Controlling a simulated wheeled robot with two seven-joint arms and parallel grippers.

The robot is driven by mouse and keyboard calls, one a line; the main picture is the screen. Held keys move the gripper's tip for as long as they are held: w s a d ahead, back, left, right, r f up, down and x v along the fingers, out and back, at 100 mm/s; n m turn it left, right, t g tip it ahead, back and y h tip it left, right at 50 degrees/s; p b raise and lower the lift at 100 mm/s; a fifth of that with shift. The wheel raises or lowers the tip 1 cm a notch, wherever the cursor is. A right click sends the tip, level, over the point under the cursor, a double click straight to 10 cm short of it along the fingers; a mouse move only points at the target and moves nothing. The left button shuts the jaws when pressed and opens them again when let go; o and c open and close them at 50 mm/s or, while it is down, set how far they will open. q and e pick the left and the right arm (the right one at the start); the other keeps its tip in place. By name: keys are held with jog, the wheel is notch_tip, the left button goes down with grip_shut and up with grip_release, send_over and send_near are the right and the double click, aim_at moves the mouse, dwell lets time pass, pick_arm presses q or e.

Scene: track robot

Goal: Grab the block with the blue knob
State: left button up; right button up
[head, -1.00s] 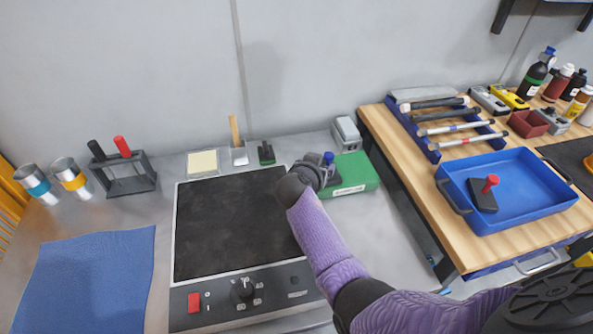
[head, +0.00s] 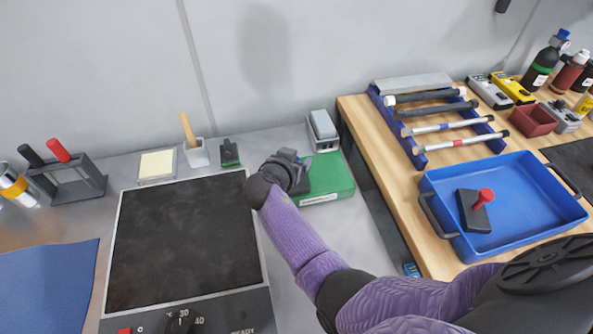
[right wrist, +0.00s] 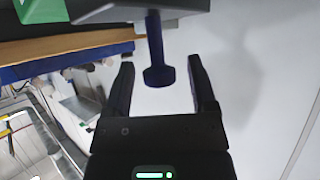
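The blue knob (right wrist: 158,72) shows in the right wrist view, sticking out from a dark grey block (right wrist: 165,6) at the top edge. My right gripper (right wrist: 162,72) is open. Its two fingers lie on either side of the knob's end, with gaps visible on both sides. In the head view, my right gripper (head: 296,168) is by the left end of a green box (head: 330,177) and hides the blue knob and most or all of its block. My left gripper is in neither view.
A similar block with a red knob (head: 476,208) lies in a blue tray (head: 440,188) on the wooden table. A hot plate (head: 188,238) is left of my arm. A small grey device (head: 322,128) stands behind the green box. A tool rack (head: 405,132) is farther right.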

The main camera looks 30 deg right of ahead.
grip_shut()
jog(key=shift+w, duration=0.1)
dwell(1.1)
